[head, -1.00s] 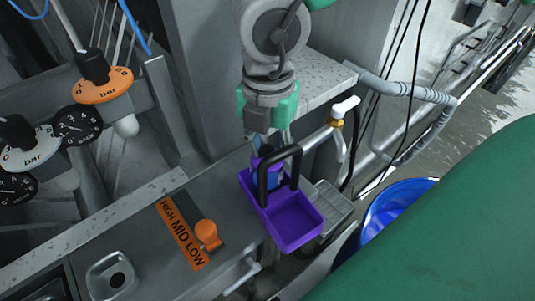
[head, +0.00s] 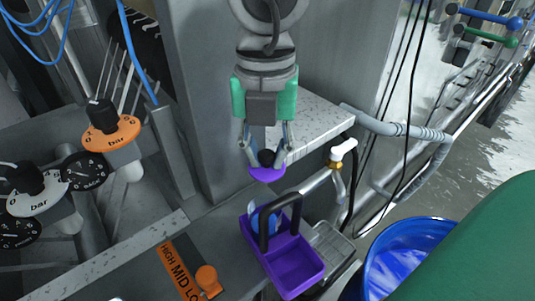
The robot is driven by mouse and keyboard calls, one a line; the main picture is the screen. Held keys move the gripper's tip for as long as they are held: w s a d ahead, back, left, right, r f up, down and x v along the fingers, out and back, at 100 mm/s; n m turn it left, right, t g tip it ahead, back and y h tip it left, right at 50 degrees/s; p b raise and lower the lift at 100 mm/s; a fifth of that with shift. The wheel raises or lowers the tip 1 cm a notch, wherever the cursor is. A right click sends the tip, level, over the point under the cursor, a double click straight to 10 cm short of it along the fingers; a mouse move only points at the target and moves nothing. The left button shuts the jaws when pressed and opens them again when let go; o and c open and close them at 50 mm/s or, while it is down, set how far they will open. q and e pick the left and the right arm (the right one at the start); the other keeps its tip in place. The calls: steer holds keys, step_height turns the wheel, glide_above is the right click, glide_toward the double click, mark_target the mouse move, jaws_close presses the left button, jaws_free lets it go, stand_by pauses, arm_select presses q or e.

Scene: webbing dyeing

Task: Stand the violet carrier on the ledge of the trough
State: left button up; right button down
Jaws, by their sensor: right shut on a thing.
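My right gripper (head: 265,147) comes down from the top middle, shut on a small violet piece with a dark round knob (head: 267,173). This piece hangs in the air. Below it, a violet open tray with a black arched handle (head: 290,268) stands upright on the grey metalwork, apart from the gripper. A blue thing (head: 262,220) sits in its back part, partly behind the handle. I cannot tell from the picture which violet thing is the carrier. A speckled grey ledge (head: 315,128) lies just right of the gripper. My left gripper is not in view.
A tap with a white handle (head: 343,149) and a grey hose (head: 400,130) stand right of the ledge. A blue tub (head: 408,250) is at lower right. Orange and white dials (head: 112,135) are at left. An orange lever (head: 207,280) is at the bottom.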

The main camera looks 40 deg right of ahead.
mark_target(262, 160)
steer(key=n, duration=0.3)
steer(key=shift+a+f+n, duration=0.25)
steer(key=shift+a+n, duration=0.05)
steer(key=shift+n, duration=0.1)
steer(key=n, duration=0.2)
steer(key=n+p, duration=0.1)
steer(key=shift+a+f+n, duration=0.15)
steer(key=shift+f+n, duration=0.1)
steer(key=shift+n, duration=0.05)
steer(key=n, duration=0.3)
steer(key=shift+f, duration=0.25)
steer(key=n, duration=0.4)
steer(key=shift+w+d+f+p, duration=0.1)
steer(key=shift+d+f+p, duration=0.25)
steer(key=shift+a+f+b, duration=0.25)
steer(key=shift+f+b, duration=0.15)
steer(key=shift+b, duration=0.15)
step_height(262, 160, down, 2)
steer(key=b, duration=0.3)
steer(key=shift+f, duration=0.25)
step_height(262, 160, down, 3)
steer(key=shift+d+b, duration=0.1)
steer(key=shift+b, duration=1)
